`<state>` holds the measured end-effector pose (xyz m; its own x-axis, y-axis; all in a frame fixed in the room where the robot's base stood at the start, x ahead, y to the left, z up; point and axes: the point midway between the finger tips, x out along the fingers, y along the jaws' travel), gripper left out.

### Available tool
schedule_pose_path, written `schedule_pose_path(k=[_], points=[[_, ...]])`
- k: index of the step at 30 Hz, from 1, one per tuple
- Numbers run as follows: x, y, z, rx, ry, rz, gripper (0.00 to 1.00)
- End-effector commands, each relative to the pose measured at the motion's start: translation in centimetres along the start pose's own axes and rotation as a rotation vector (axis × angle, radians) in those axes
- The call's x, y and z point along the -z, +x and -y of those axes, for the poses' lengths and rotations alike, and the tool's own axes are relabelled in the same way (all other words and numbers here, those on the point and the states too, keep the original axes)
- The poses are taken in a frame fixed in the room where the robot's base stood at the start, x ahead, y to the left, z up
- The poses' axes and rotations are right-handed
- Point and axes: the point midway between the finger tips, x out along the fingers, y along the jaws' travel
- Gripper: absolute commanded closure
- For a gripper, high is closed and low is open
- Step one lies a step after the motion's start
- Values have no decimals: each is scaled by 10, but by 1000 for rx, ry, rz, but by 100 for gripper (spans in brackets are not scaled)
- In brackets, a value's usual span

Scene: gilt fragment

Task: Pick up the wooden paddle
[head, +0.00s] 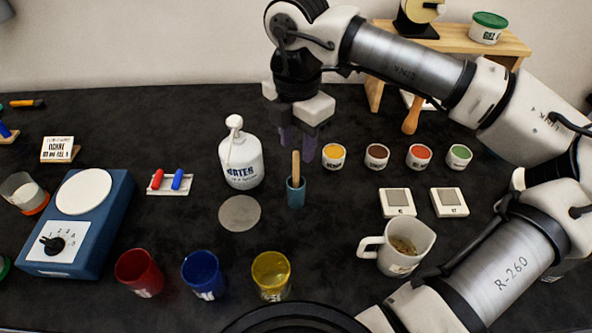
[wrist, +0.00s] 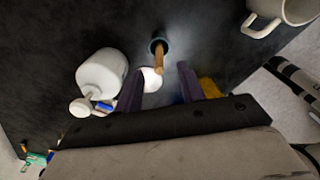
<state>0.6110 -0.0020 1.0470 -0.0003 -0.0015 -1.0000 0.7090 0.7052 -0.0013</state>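The wooden paddle (head: 296,166) stands upright in a small teal holder (head: 296,194) near the middle of the table; its lower end is hidden inside. In the wrist view the paddle (wrist: 160,62) shows as a short tan stick rising from the round holder (wrist: 158,44). My gripper (head: 296,152) is above the holder, pointing down, with its two purple fingers apart around the line of the paddle's upper end. In the wrist view my gripper (wrist: 160,70) is open, with dark gaps between the paddle and each finger. I cannot tell how far the fingertips reach down along it.
A white water bottle (head: 241,160) stands close left of the holder, and a grey disc (head: 239,212) lies in front left. Several small paint pots (head: 377,157) stand to the right. A white mug (head: 402,247) and coloured cups (head: 271,274) stand nearer the front.

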Motion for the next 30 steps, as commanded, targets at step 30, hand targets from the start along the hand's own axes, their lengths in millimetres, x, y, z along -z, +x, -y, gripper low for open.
schedule_pose_path(k=[30], points=[[2, 65, -1, -1, -2, -1, 81]])
